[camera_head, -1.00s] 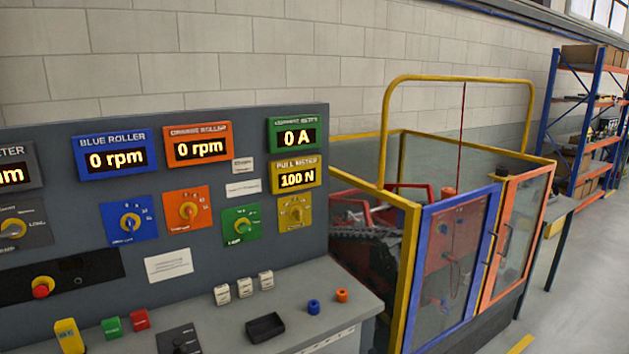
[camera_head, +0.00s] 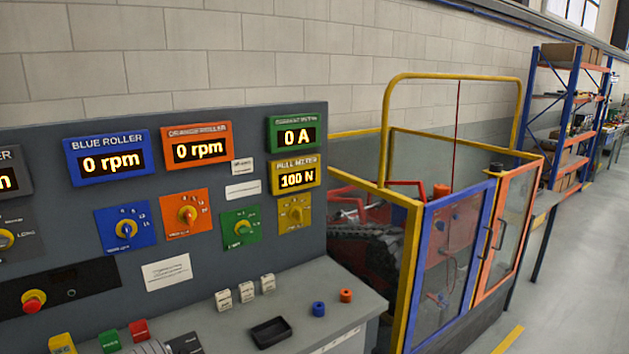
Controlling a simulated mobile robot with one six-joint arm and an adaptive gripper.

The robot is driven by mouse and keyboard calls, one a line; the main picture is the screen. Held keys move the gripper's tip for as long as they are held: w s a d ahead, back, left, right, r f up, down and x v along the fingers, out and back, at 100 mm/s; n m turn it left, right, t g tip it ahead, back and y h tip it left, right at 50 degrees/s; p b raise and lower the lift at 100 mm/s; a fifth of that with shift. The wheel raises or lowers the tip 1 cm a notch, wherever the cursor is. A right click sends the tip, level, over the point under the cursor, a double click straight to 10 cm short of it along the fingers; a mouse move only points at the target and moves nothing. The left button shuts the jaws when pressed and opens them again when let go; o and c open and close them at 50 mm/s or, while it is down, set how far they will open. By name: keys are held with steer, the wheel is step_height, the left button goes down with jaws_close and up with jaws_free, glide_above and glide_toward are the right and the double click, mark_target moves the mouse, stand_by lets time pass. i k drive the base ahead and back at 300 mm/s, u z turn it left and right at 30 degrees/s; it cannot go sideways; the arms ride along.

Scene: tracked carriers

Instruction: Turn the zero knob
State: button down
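The control panel has several dial knobs under its displays. A yellow knob (camera_head: 295,214) on a yellow plate sits below the pull meter (camera_head: 296,174), which reads 100 N. A green-plate knob (camera_head: 242,228), an orange-plate knob (camera_head: 187,215) and a blue-plate knob (camera_head: 126,229) are to its left. A grey-plate knob (camera_head: 6,239) is at the left edge. The labels are too small to tell which one is the zero knob. My gripper is not in view.
Small white blocks (camera_head: 246,292), a black tray (camera_head: 269,332) and blue and orange rings (camera_head: 318,309) lie on the desk. A red button (camera_head: 33,301) is at left. A yellow-framed guarded machine (camera_head: 412,270) stands right of the panel. Open floor (camera_head: 575,290) lies beyond.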

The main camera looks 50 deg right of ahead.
mark_target(297, 214)
steer(key=z, duration=1.35)
steer(key=k, duration=0.9)
steer(key=z, duration=0.05)
steer(key=i, duration=0.65)
